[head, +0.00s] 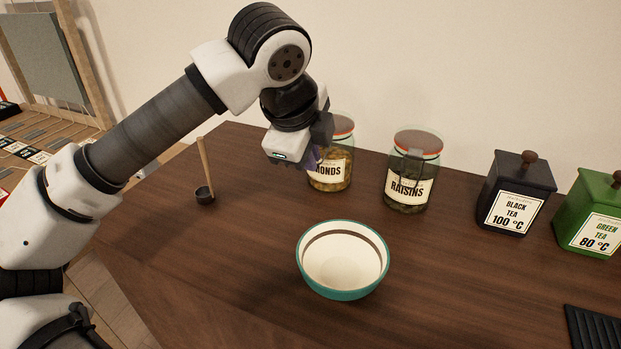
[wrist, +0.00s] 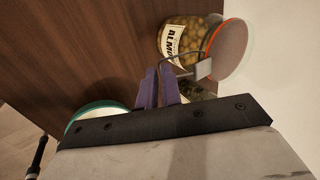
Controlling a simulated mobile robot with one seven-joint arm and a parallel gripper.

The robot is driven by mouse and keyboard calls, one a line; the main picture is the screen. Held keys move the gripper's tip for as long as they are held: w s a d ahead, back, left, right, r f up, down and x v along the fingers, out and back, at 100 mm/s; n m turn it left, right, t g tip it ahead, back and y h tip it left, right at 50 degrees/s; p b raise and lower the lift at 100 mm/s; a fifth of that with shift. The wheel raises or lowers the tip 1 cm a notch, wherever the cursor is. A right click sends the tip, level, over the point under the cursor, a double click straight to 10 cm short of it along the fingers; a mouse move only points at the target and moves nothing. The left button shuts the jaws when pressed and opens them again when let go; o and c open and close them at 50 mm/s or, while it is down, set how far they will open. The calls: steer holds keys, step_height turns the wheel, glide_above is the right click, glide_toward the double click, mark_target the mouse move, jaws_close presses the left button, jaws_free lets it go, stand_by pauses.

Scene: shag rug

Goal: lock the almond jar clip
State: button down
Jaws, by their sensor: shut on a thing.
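The almond jar (head: 331,178) stands upright on the table, a glass jar with almonds and a white label partly hidden by my gripper in the head view. In the wrist view the almond jar (wrist: 186,44) appears sideways. Its round lid (wrist: 231,48) sits over the mouth with an orange-red seal. The wire clip (wrist: 184,57) with a grey metal piece is at the jar's front, by the lid's rim. My gripper's purple fingers (wrist: 160,88) are shut on the wire clip; the exact contact is hard to see. My gripper (head: 313,158) is in front of the jar in the head view.
The raisin jar (head: 412,172) stands close to the right. A teal-rimmed bowl (head: 343,281) is in front. A small scoop (head: 204,193) with an upright handle is at left. Black (head: 517,192) and green (head: 592,213) tea boxes stand at right. The wall is behind the table.

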step_height(320, 180, down, 3)
steer(key=t+h+b, duration=0.1)
steer(key=t+b, duration=0.2)
steer(key=b, duration=0.6)
steer(key=t+b, duration=0.1)
steer(key=b, duration=0.4)
steer(key=f+t+h+b, duration=0.1)
steer(key=t+b, duration=0.1)
steer(key=b, duration=0.2)
steer(key=shift+w+d+f+h+b, duration=0.1)
steer(key=shift+w+f+h+b, duration=0.1)
steer(key=shift+h+b, duration=0.15)
steer(key=t+b, duration=0.1)
steer(key=b, duration=0.1)
steer(key=t+b, duration=0.1)
steer(key=b, duration=0.1)
steer(key=shift+w+d+f+h+b, duration=0.1)
steer(key=shift+w+f+h+b, duration=0.1)
steer(key=shift+h+b, duration=0.15)
steer(key=t+b, duration=0.1)
steer(key=b, duration=0.2)
steer(key=shift+w, duration=0.1)
steer(key=shift+b, duration=0.45)
steer(key=shift+w+r+t+h, duration=0.1)
steer(key=shift+r+t+h, duration=0.1)
steer(key=shift+t+h, duration=0.1)
steer(key=c, duration=1.8)
jaws_free()
steer(key=shift+c, duration=0.2)
